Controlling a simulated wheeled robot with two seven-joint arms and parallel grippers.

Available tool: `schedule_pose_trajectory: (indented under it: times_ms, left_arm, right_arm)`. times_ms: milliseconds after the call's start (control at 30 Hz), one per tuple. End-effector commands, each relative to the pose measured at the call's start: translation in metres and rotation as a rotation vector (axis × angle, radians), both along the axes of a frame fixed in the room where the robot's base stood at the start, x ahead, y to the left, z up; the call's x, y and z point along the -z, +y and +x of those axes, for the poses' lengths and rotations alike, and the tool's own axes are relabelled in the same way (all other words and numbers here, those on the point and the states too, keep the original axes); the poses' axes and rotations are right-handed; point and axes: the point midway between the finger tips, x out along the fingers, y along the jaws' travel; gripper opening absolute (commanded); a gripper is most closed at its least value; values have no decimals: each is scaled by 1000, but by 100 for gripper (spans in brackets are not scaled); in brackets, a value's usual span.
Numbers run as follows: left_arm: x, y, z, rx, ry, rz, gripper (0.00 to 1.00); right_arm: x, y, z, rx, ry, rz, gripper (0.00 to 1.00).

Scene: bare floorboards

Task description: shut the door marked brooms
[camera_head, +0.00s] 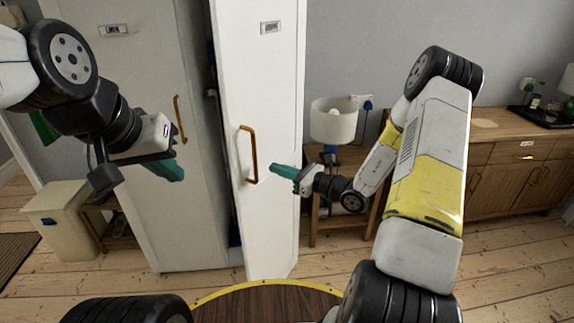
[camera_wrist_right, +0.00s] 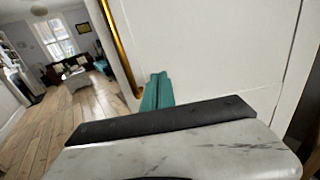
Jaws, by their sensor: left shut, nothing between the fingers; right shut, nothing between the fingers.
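A tall white cupboard has two doors with small label plates, too small to read. The right-hand door (camera_head: 262,90) stands ajar, swung out towards me, with a dark gap along its left side. Its label plate (camera_head: 270,27) is near the top and its brass handle (camera_head: 249,155) is at mid height. The left-hand door (camera_head: 150,150) looks closed. My right gripper (camera_head: 278,169) is shut and empty at the ajar door's face, right of the handle. In the right wrist view its teal fingers (camera_wrist_right: 157,92) are beside the handle (camera_wrist_right: 120,45); contact is unclear. My left gripper (camera_head: 165,168) is shut before the left-hand door.
A small wooden table (camera_head: 345,165) with a white-shaded lamp (camera_head: 334,118) stands right of the cupboard. A wooden sideboard (camera_head: 515,160) is further right. A pale bin (camera_head: 58,212) and a low stool (camera_head: 115,228) stand at left. Bare floorboards (camera_head: 510,260) are clear at right.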

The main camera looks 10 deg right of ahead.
Motion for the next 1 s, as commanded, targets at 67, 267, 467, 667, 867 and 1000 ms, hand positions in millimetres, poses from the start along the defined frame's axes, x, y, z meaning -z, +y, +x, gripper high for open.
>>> schedule_pose_trajectory:
  times_ms: [67, 267, 467, 667, 867, 1000]
  left_arm:
    - [0, 0, 0, 0, 0, 0, 0]
    - [0, 0, 0, 1, 0, 1, 0]
    - [0, 0, 0, 1, 0, 1, 0]
    - [0, 0, 0, 1, 0, 1, 0]
    - [0, 0, 0, 1, 0, 1, 0]
    - [0, 0, 0, 1, 0, 1, 0]
  right_arm:
    - [0, 14, 10, -3, -3, 0, 0]
    - [0, 36, 27, -1, -1, 0, 0]
    - [0, 45, 34, 0, -2, -1, 0]
    - [0, 45, 35, 0, -2, -1, 0]
    - [0, 46, 35, 1, -2, -1, 0]
    - [-1, 55, 36, 7, -1, 0, 0]
